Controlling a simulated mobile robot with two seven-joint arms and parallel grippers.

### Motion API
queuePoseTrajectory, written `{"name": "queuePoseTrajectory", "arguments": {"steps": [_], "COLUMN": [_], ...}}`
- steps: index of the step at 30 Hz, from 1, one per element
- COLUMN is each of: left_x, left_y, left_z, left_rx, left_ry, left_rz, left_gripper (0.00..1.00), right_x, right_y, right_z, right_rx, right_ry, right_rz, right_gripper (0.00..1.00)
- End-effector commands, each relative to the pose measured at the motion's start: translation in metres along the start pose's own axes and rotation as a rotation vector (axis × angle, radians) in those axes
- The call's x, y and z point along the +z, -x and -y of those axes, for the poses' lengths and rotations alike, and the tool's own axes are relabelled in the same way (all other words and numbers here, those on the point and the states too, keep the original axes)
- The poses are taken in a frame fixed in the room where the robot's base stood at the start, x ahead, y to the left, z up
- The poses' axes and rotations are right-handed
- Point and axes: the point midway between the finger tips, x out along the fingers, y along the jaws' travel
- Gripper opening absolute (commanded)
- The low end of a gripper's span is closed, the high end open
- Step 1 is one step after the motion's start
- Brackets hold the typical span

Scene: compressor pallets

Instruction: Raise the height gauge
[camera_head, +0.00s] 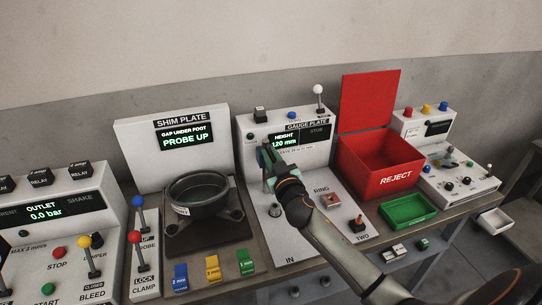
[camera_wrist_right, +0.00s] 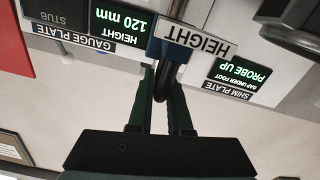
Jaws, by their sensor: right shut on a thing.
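The gauge plate station (camera_head: 262,205) is a white console in the middle of the head view. Its green display (camera_head: 285,142) reads 120 mm; in the right wrist view the display (camera_wrist_right: 122,22) reads HEIGHT 120 mm, upside down. My right gripper (camera_head: 267,165) is at the left of this station, in front of the display. In the right wrist view my right gripper (camera_wrist_right: 162,88) is shut on a dark rounded handle (camera_wrist_right: 163,80), beside a blue and white block labelled HEIGHT (camera_wrist_right: 195,45). The fingers partly hide the handle. My left gripper is not in view.
To the left stands the shim plate station (camera_head: 135,150), showing PROBE UP, with a round dark pan (camera_head: 197,187). To the right are an open red reject bin (camera_head: 372,178) and a green tray (camera_head: 408,210). A white-knobbed lever (camera_head: 318,92) rises behind the gauge display.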

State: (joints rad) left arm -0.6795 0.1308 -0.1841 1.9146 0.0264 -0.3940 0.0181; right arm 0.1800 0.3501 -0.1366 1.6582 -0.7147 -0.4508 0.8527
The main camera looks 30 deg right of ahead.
Motion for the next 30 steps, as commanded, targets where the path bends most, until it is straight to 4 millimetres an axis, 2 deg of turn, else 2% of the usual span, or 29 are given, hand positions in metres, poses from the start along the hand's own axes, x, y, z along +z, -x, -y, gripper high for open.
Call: {"name": "queuePoseTrajectory", "arguments": {"steps": [1,5,6,12,23,26,30], "left_x": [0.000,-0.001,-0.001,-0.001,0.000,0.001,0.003], "left_y": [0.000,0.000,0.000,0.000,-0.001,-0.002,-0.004], "left_z": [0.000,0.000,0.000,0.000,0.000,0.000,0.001], "left_rx": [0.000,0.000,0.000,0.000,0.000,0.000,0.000], "left_ry": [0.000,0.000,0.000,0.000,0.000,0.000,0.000], "left_rz": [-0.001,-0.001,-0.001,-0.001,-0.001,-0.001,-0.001], "left_gripper": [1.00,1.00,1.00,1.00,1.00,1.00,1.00], "right_x": [-0.006,-0.007,-0.007,-0.005,-0.002,-0.001,0.000], "right_y": [-0.002,-0.002,-0.002,-0.002,0.003,0.013,0.035], "right_z": [-0.005,-0.006,-0.006,-0.004,-0.001,-0.001,-0.001], "right_rx": [0.011,0.011,0.011,0.007,0.003,0.001,0.002], "right_ry": [0.004,0.004,0.005,0.002,0.000,0.000,0.000], "right_rz": [-0.013,-0.015,-0.015,-0.011,-0.006,-0.006,-0.005], "right_gripper": [0.00,0.00,0.21,0.44,0.45,0.45,0.45]}}
